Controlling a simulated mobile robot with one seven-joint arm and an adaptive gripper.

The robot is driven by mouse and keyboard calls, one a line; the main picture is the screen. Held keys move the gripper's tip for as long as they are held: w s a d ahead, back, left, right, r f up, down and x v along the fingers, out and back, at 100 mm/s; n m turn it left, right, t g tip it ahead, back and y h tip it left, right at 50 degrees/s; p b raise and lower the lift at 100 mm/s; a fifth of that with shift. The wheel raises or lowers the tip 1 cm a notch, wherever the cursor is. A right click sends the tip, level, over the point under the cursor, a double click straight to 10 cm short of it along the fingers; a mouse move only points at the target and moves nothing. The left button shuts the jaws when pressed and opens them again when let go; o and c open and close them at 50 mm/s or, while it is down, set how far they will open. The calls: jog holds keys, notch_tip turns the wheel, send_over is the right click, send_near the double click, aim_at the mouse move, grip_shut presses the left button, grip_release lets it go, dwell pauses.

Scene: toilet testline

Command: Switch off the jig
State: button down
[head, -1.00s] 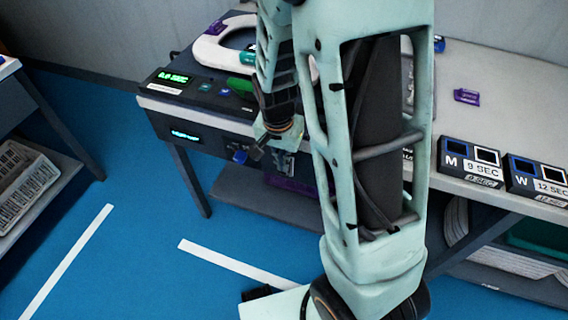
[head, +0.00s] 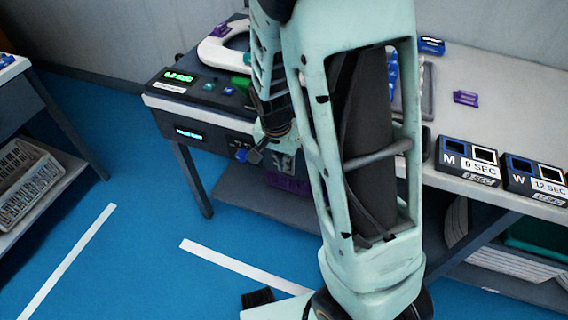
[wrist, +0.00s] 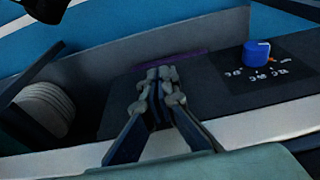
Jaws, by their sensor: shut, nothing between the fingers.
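The jig is a dark unit with a white ring-shaped seat (head: 214,50) on top and a lit green timer display (head: 179,76). A second lit display (head: 188,133) is on its front face. A blue knob (head: 241,155) sits on that front, and also shows in the wrist view (wrist: 257,52) on a dark panel with white markings around it. My gripper (wrist: 158,84) is shut and empty, left of the knob and apart from it in the wrist view. In the head view it hangs by the jig's front, close to the knob, its fingertips hard to make out.
Two black boxes marked 9 SEC (head: 467,162) and 12 SEC (head: 537,181) stand on the light tabletop at right. A small purple part (head: 466,97) lies behind them. A shelf with a grey basket (head: 24,175) is at left. The blue floor between is open.

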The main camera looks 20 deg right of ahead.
jog(key=shift+a+f, duration=0.1)
jog(key=shift+f, duration=0.05)
jog(key=shift+s+a+f, duration=0.3)
jog(key=shift+s+f, duration=0.2)
jog(key=shift+s+a+f+b, duration=0.1)
jog(key=shift+s+f+b, duration=0.1)
jog(key=shift+f+b, duration=0.1)
jog(key=shift+f, duration=0.1)
jog(key=shift+w+d+r, duration=0.3)
jog(key=shift+w+d, duration=0.1)
jog(key=shift+w, duration=0.2)
